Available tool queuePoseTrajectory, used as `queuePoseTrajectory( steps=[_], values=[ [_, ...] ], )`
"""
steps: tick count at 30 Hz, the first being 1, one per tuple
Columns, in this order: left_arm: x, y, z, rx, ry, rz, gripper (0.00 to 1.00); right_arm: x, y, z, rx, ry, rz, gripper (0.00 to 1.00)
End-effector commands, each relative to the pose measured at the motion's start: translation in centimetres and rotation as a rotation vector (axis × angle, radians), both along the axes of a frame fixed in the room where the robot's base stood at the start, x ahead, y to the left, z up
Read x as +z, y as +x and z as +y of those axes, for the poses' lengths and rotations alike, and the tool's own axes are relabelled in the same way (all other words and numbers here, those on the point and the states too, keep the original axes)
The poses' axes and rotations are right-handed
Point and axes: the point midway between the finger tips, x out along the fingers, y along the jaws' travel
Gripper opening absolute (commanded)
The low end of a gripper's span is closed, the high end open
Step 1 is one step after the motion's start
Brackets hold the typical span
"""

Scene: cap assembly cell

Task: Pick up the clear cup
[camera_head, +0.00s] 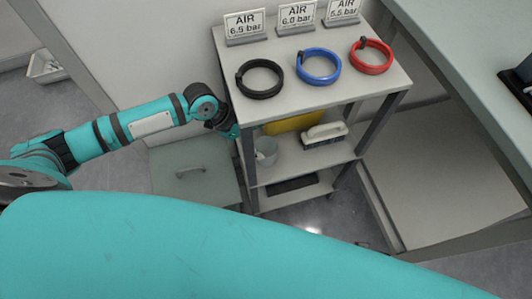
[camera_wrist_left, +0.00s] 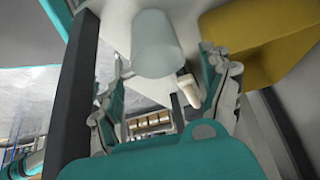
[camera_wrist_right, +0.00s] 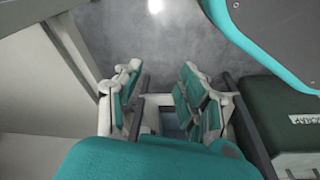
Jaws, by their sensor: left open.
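The clear cup (camera_head: 266,151) stands on the middle shelf (camera_head: 290,168) of the cart, near its left side. In the left wrist view the cup (camera_wrist_left: 157,45) looks pale and translucent, just beyond the fingertips and roughly between them. My left gripper (camera_wrist_left: 165,80) is open and empty, its fingers spread apart. In the head view the left gripper (camera_head: 230,130) reaches in at the cart's left side, partly hidden by the post and top shelf. My right gripper (camera_wrist_right: 158,85) shows only in its own wrist view, open and empty above the floor.
Beside the cup are a yellow bin (camera_head: 293,123) and a brush (camera_head: 325,134). The top shelf carries black (camera_head: 241,78), blue (camera_head: 300,72) and red (camera_head: 357,60) hose coils with pressure signs. The cart's post (camera_wrist_left: 75,85) is close beside my left gripper.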

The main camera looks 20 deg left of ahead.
Motion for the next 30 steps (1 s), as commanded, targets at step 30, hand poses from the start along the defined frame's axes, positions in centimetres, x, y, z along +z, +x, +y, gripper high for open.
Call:
queuePoseTrajectory(
  steps=[30],
  values=[
    [-4.7, 0.8, -2.6, 0.0, -0.001, 0.0, 0.47, 4.2, 1.4, 0.1, -0.004, 0.001, -0.023, 0.4]
  ],
)
